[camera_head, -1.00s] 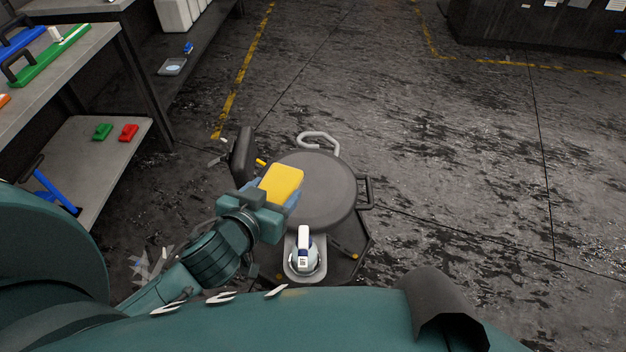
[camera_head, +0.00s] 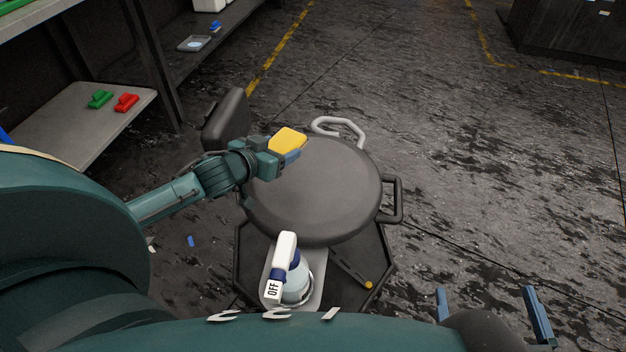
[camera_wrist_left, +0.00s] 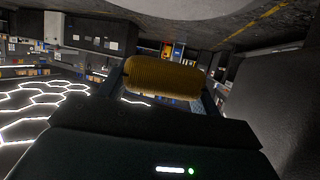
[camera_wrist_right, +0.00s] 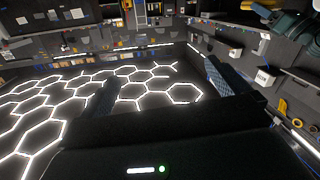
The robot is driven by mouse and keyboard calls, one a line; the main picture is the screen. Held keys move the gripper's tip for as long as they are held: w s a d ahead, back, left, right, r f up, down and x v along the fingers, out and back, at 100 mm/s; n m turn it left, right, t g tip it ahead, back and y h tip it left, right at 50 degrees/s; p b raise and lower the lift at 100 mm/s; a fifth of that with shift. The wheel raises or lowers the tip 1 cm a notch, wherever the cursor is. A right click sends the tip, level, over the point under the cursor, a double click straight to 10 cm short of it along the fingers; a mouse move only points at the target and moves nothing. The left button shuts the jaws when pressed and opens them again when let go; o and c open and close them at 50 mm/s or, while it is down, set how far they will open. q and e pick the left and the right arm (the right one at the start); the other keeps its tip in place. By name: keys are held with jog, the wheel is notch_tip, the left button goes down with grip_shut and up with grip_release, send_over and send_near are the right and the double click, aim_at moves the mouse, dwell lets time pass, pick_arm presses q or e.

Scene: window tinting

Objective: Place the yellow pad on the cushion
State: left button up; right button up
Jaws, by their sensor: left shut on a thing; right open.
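The yellow pad (camera_head: 288,139) is held in my left gripper (camera_head: 287,152), which is shut on it. The pad is over the far left part of the round dark grey cushion (camera_head: 318,200); I cannot tell whether it touches it. In the left wrist view the pad (camera_wrist_left: 164,78) sits between the fingers (camera_wrist_left: 160,95). My right gripper (camera_head: 492,312) is open and empty at the lower right of the head view, away from the cushion. It also shows open in the right wrist view (camera_wrist_right: 160,85).
A white spray bottle (camera_head: 288,275) stands in a holder at the near side of the cart. A dark backrest (camera_head: 228,118), a grey looped handle (camera_head: 338,130) and a dark side handle (camera_head: 393,200) surround the cushion. A shelf (camera_head: 75,135) with green and red items is at left.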

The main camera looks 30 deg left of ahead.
pick_arm(q)
jog(key=b, duration=0.2)
send_over(282, 186)
notch_tip(282, 186, down, 6)
jog(key=shift+a+r, duration=0.1)
jog(key=shift+r, duration=0.15)
notch_tip(282, 186, down, 4)
jog(key=shift+b, duration=1.2)
jog(key=shift+f, duration=0.25)
jog(key=shift+r, duration=0.1)
pick_arm(e)
jog(key=shift+a+r+n+t+y, duration=0.1)
jog(key=shift+a+n+t+y, duration=0.3)
jog(key=shift+a+t+y, duration=0.5)
jog(key=shift+d, duration=0.15)
pick_arm(q)
jog(key=o, duration=1)
